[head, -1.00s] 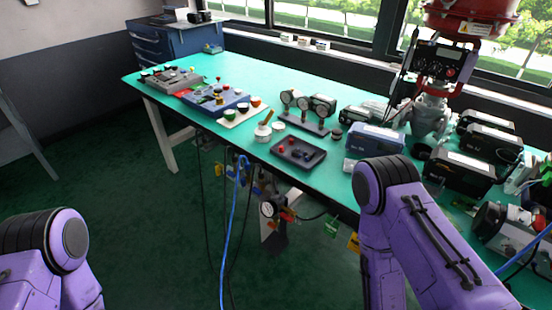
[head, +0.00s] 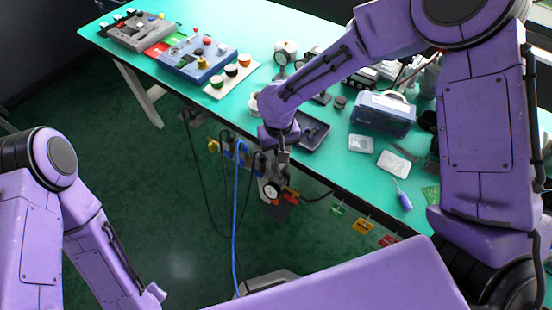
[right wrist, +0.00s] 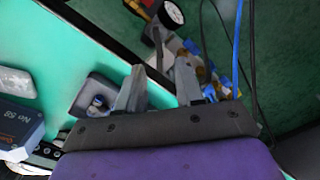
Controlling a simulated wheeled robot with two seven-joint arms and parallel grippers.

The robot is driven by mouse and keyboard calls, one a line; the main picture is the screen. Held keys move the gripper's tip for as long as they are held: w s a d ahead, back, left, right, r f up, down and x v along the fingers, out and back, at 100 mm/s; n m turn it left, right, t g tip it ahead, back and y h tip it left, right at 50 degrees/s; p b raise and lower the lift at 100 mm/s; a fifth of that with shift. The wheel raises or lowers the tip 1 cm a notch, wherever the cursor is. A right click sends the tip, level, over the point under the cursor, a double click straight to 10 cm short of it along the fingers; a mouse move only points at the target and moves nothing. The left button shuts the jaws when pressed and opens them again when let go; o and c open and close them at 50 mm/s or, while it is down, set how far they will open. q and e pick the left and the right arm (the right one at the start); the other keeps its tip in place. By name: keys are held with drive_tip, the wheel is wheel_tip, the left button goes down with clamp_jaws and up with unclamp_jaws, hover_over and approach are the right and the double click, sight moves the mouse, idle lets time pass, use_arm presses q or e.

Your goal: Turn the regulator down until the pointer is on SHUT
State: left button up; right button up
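A round white-faced gauge (head: 271,190) hangs below the table's front edge, with blue, brass and red fittings around it. It also shows at the top of the right wrist view (right wrist: 171,14). I take this group to be the regulator; its knob cannot be made out, and the pointer and any SHUT mark are too small to read. My right gripper (head: 281,160) is just above and beside the gauge at the table edge. In the right wrist view its two fingers (right wrist: 158,82) stand apart with nothing seen between them. My left arm is low at the left; its gripper is not visible.
A dark tray (head: 313,137) lies by the table's front edge, behind my right gripper. A blue box (head: 382,114) and a screwdriver (head: 404,201) lie to the right. A blue hose (head: 238,205) and black cables hang below the edge. Coloured tags (head: 361,226) hang farther right.

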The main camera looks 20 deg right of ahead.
sight(279, 170)
wheel_tip(279, 170, down, 10)
drive_tip(key=shift+s+r, duration=0.1)
drive_tip(key=shift+r, duration=0.05)
drive_tip(key=shift+d, duration=0.1)
clamp_jaws()
